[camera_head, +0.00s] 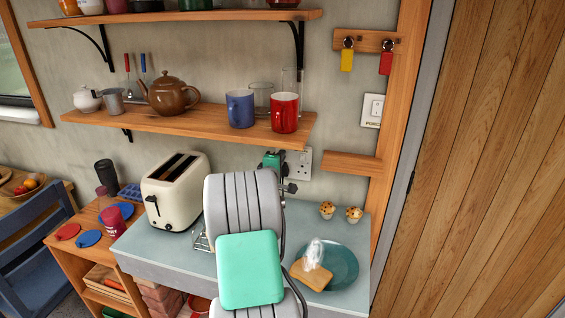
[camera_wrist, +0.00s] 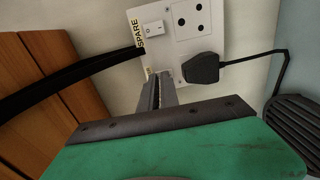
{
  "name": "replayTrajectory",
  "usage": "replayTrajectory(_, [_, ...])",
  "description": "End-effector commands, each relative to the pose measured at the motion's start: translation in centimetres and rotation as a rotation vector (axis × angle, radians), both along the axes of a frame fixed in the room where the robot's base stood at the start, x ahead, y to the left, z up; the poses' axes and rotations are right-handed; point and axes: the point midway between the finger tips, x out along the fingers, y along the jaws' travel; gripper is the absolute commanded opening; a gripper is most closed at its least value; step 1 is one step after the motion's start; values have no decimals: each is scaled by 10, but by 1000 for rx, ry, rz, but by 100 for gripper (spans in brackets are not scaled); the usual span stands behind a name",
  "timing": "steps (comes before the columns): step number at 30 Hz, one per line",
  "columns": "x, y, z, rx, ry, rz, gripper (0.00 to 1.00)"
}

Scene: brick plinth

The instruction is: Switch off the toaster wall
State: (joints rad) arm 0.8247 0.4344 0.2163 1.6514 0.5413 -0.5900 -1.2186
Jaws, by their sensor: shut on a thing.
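A white double wall socket plate (camera_head: 304,163) is on the wall behind the counter. In the wrist view the plate (camera_wrist: 205,42) has a white rocker switch (camera_wrist: 153,29) labelled SPARE beside an empty socket. A black plug (camera_wrist: 201,68) is in the plate's other socket. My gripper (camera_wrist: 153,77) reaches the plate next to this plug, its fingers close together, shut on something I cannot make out. They hide that part of the plate and most of a second label. The cream toaster (camera_head: 175,192) stands left of my arm.
The counter holds a teal plate (camera_head: 345,270) with toast and a clear object, and two muffins (camera_head: 340,212). A shelf with mugs (camera_head: 285,112) and a teapot hangs above. A separate switch (camera_head: 373,109) is on the wall at right. A black cord crosses the wrist view.

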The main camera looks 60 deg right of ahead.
Motion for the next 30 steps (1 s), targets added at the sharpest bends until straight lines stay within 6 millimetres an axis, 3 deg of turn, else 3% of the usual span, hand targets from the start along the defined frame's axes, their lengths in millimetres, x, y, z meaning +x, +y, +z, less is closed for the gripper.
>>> replayTrajectory(5, [-6, 23, 7, -11, -4, -2, 0])
replayTrajectory(12, [-19, 83, 7, -8, -3, 4, 0])
replayTrajectory(18, [-33, 121, 9, -5, -1, 1, 0])
replayTrajectory(23, [-40, 134, 11, -3, 0, -3, 0])
replayTrajectory(30, [-41, 136, 12, -3, 2, -4, 0])
